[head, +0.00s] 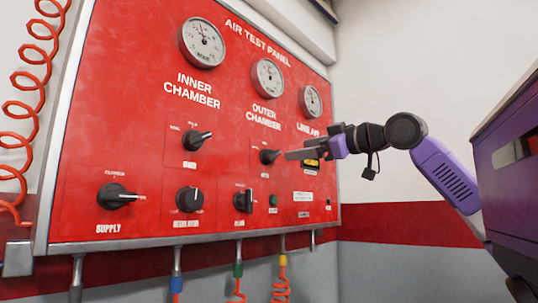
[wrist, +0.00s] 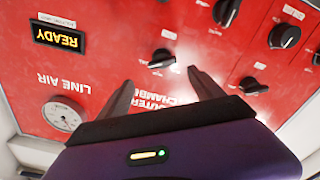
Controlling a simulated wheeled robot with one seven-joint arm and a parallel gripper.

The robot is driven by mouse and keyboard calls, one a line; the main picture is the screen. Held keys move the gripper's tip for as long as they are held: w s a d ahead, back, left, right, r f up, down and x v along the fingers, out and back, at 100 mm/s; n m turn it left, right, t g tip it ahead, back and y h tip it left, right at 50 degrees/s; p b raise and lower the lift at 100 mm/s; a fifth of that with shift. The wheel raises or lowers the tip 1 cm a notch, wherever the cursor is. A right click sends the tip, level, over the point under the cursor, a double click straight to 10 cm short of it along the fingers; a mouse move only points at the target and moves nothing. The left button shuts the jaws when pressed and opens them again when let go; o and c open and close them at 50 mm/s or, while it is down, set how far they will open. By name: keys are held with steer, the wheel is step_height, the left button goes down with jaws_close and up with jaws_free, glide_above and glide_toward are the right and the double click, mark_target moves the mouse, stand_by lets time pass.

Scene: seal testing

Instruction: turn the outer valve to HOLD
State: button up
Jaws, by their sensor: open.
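The outer valve (head: 268,156) is a black knob on the red panel, below the OUTER CHAMBER gauge (head: 267,77). In the head view its handle points right; the small position labels around it are too small to read. My gripper (head: 288,155) is open and just right of the knob in the head view. The wrist view is upside down to the panel and shows the outer valve (wrist: 162,60) just beyond and between my two spread fingertips (wrist: 160,77). I see no contact between the fingers and the knob.
The inner valve (head: 196,140) is to the left. Below are the supply knob (head: 117,197), regulator knob (head: 189,199), another knob (head: 244,200) and a green button (head: 273,200). A READY display (wrist: 57,37) sits beside the outer valve. Coiled orange hose (head: 30,105) hangs at far left.

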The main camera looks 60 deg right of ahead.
mark_target(276, 155)
steer(key=p+x, duration=0.2)
steer(key=x, duration=0.5)
steer(key=shift+a+f, duration=0.15)
steer(key=shift+w+f, duration=0.1)
steer(key=shift+w, duration=0.4)
steer(key=c, duration=1.4)
